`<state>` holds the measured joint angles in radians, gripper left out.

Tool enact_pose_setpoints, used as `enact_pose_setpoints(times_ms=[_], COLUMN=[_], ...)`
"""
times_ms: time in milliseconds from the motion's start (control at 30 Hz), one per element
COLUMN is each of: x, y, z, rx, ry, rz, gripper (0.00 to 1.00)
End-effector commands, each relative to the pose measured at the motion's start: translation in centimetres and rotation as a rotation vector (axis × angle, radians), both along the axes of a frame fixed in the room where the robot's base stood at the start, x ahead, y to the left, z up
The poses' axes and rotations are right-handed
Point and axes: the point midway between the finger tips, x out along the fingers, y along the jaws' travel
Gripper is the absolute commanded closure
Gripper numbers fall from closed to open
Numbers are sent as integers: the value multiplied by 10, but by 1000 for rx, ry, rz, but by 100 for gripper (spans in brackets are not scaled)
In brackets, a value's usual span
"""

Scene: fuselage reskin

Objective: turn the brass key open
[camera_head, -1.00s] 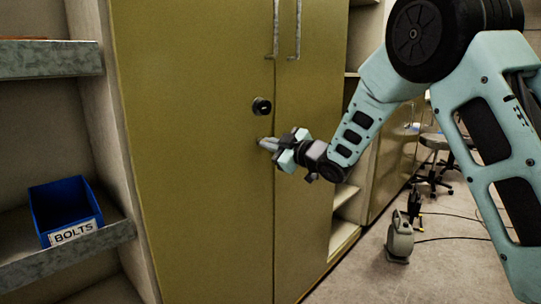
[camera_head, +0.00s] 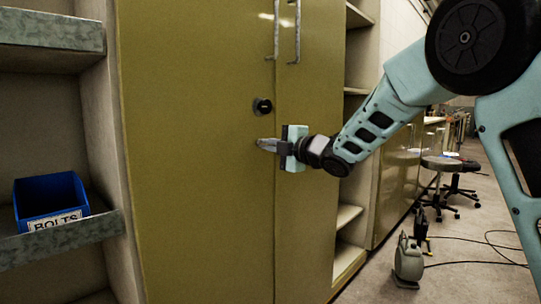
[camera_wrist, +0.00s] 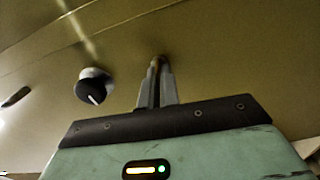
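The brass key (camera_wrist: 155,63) shows only as a small brownish bit between my fingertips in the wrist view; the rest of it is hidden by the fingers. My gripper (camera_head: 264,144) is at the olive double-door cabinet (camera_head: 195,190), near the seam between its doors. It also shows in the wrist view (camera_wrist: 157,75), its two fingers close together with a narrow gap and seemingly shut on the key. In the head view the fingers cover the key. A round black knob (camera_head: 262,106) sits on the door just above my gripper; in the wrist view it (camera_wrist: 93,88) bears a white line.
Two vertical metal handles (camera_head: 297,32) are high on the doors. Open shelves stand at the left, with a blue BOLTS bin (camera_head: 50,194). Stools (camera_head: 440,165), a grey device (camera_head: 408,262) and cables are on the floor at the right.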

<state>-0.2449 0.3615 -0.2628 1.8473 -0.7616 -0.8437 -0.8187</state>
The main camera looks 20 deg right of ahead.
Motion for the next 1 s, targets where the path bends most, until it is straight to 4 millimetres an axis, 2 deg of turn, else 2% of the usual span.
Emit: enact_pose_setpoints(times_ms=[300,767,800,833,1000], x=[0,0,0,0,0], y=[0,0,0,0,0], z=[-2,-1,-1,-1,-1], rx=[-76,-83,-83,-83,-82], ry=[-43,-48,-48,-48,-47], rz=[0,0,0,0,0], gripper=[100,100,85,77,75])
